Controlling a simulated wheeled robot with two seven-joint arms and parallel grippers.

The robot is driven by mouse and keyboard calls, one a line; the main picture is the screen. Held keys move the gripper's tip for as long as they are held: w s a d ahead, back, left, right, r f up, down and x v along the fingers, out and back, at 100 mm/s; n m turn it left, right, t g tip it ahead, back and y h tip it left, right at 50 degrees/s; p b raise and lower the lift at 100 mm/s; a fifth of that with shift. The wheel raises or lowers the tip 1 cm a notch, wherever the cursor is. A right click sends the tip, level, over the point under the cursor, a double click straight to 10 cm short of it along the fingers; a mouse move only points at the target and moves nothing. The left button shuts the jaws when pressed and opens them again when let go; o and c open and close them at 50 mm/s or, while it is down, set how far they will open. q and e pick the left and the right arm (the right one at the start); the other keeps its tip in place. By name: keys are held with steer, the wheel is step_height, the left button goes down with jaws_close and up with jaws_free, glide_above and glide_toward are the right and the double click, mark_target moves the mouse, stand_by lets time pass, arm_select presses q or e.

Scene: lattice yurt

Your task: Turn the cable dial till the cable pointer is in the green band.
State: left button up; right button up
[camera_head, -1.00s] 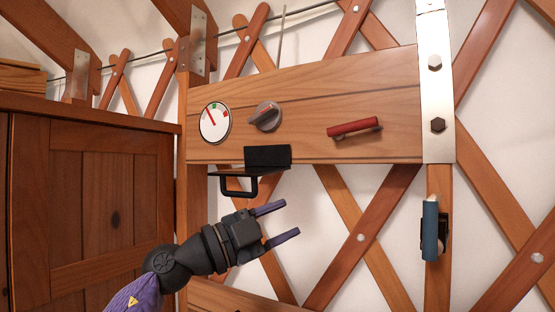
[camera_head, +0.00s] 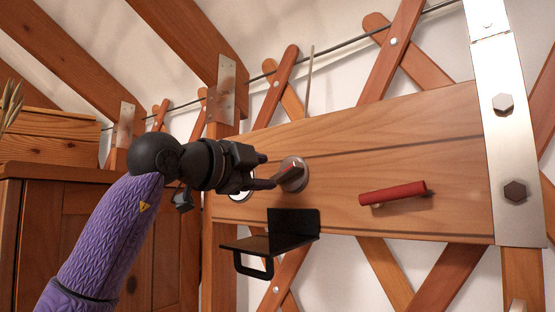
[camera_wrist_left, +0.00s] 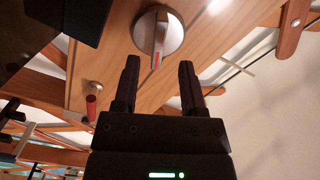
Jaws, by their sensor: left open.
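The cable dial (camera_head: 293,174) is a round grey knob with a raised bar grip and a red mark, on a wooden board. It also shows in the left wrist view (camera_wrist_left: 172,36), just beyond my fingertips. My left gripper (camera_head: 266,171) is open and empty, its fingers pointing at the dial from the left. In the left wrist view the two fingertips (camera_wrist_left: 158,66) stand apart below the dial's bar; I cannot tell whether they touch it. The white gauge (camera_head: 240,194) is mostly hidden behind my gripper, and its pointer and green band do not show. My right gripper is out of view.
A black bracket shelf (camera_head: 292,226) juts out below the dial. A red handle (camera_head: 392,193) sticks out of the board to the right. A metal strip (camera_head: 508,140) with bolts runs down at the right. A wooden cabinet (camera_head: 30,230) stands at left.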

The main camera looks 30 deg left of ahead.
mark_target(280, 174)
arm_select(q)
steer(key=w, duration=0.2)
steer(key=w+p, duration=0.1)
steer(key=shift+w+d, duration=0.35)
steer(key=shift+s+f, duration=0.1)
steer(key=shift+s, duration=0.1)
steer(key=shift+w, duration=0.15)
jaws_close()
